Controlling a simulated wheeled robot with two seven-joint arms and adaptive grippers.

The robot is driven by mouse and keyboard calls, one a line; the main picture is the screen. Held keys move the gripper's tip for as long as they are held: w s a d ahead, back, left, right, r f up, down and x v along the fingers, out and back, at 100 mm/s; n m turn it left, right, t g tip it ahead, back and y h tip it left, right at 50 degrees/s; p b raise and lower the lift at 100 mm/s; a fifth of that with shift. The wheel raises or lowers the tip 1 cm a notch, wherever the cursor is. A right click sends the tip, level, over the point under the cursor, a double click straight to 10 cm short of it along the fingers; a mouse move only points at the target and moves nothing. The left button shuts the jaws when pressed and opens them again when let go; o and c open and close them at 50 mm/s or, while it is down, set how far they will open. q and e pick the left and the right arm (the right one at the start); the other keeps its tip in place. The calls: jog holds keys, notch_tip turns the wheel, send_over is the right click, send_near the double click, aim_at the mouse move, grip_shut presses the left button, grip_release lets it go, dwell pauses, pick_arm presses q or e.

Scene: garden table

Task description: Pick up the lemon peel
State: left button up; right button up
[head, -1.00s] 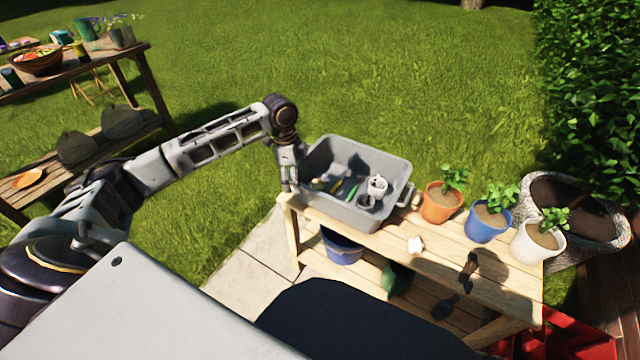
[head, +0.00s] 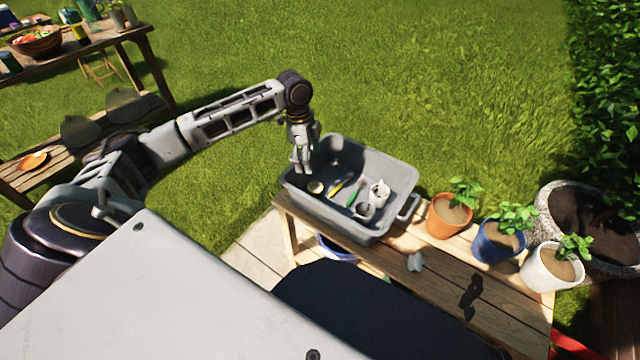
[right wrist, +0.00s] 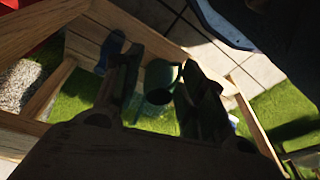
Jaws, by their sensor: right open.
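A grey bin (head: 330,212) stands on the left end of the wooden bench. In it lie a small yellow piece (head: 335,188) and a small round pale yellowish piece (head: 315,187); I cannot tell which is the lemon peel. My left gripper (head: 301,170) points down over the bin's left end, just above and left of these pieces. Its fingers are too small to tell open from shut. My right gripper (right wrist: 160,88) shows only in the right wrist view, open and empty, above the bench's lower part.
The bin also holds a green-handled item (head: 353,195) and a white cup-like item (head: 379,191). Potted plants in orange (head: 449,217), blue (head: 499,243) and white (head: 552,268) pots line the bench. A dark green pot (right wrist: 159,82) is below my right gripper.

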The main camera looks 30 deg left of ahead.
pick_arm(q)
jog(key=shift+w, duration=0.3)
pick_arm(e)
jog(key=shift+w, duration=0.3)
pick_arm(q)
jog(key=f, duration=0.2)
jog(key=f+b, duration=0.1)
jog(key=f, duration=0.2)
jog(key=d+f+b, duration=0.1)
jog(key=f, duration=0.1)
jog(key=shift+w+f, duration=0.1)
jog(key=shift+f, duration=0.3)
jog(key=shift+f+b, duration=0.3)
jog(key=shift+b, duration=0.05)
pick_arm(e)
jog(key=r, duration=0.3)
jog(key=shift+a+r+t, duration=0.35)
jog(key=shift+r+t, duration=0.05)
pick_arm(q)
jog(key=shift+f, duration=0.1)
pick_arm(e)
jog(key=shift+f, duration=0.1)
